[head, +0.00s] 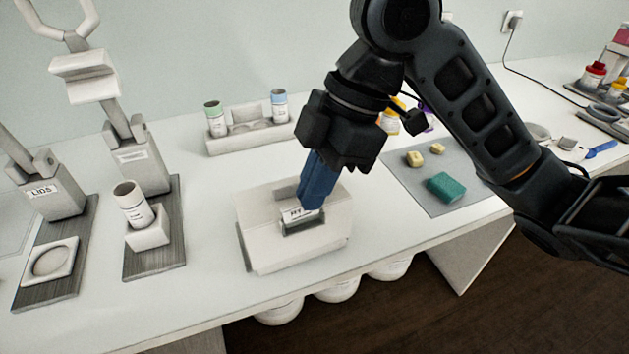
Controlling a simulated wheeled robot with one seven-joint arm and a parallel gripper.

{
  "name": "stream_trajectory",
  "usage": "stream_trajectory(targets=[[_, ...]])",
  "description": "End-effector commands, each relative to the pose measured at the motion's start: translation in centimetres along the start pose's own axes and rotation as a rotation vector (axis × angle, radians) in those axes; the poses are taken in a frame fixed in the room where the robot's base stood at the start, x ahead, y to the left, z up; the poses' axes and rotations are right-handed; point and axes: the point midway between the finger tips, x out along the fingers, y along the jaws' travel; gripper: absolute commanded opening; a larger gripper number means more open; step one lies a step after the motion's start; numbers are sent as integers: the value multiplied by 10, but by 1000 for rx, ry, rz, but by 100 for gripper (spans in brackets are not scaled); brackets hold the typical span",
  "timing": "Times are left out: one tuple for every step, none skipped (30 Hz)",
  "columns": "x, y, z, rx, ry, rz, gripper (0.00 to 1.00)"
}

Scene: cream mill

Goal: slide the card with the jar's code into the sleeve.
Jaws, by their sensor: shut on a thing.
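My gripper (313,203) points down over a white box-like holder (265,250) with a dark slot in its top. It is shut on a white card (293,214) with dark lettering, only partly readable. The card stands at the slot, and its lower edge is hidden, so I cannot tell how deep it sits. An open white jar (135,210) with a label stands tilted in a white block on a grey stand at the left; its label is too small to read.
A white rack (245,140) with a green-capped and a blue-capped jar stands behind. A grey mat (405,180) with a green sponge (446,187) and yellow pieces lies at right. A stand marked LIDS (42,190) is far left. The table's front edge is close to the holder.

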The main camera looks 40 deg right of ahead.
Motion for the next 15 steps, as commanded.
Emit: stream_trajectory(targets=[[0, 0, 0, -1, 1, 0, 0], [0, 0, 0, -1, 1, 0, 0], [-1, 0, 0, -1, 1, 1, 0], [-1, 0, 0, -1, 1, 1, 0], [-1, 0, 0, -1, 1, 1, 0], [-1, 0, 0, -2, 1, 1, 0], [-1, 0, -1, -2, 2, 1, 0], [-1, 0, -1, -2, 2, 1, 0], [-1, 0, -1, -2, 2, 1, 0], [-1, 0, -1, -2, 2, 1, 0], [0, 0, 0, -2, 2, 1, 0], [0, 0, 0, -1, 2, 1, 0], [1, -1, 0, -1, 2, 1, 0], [1, -1, 0, -1, 3, 2, 0], [2, -1, 1, 0, 3, 2, 0]])
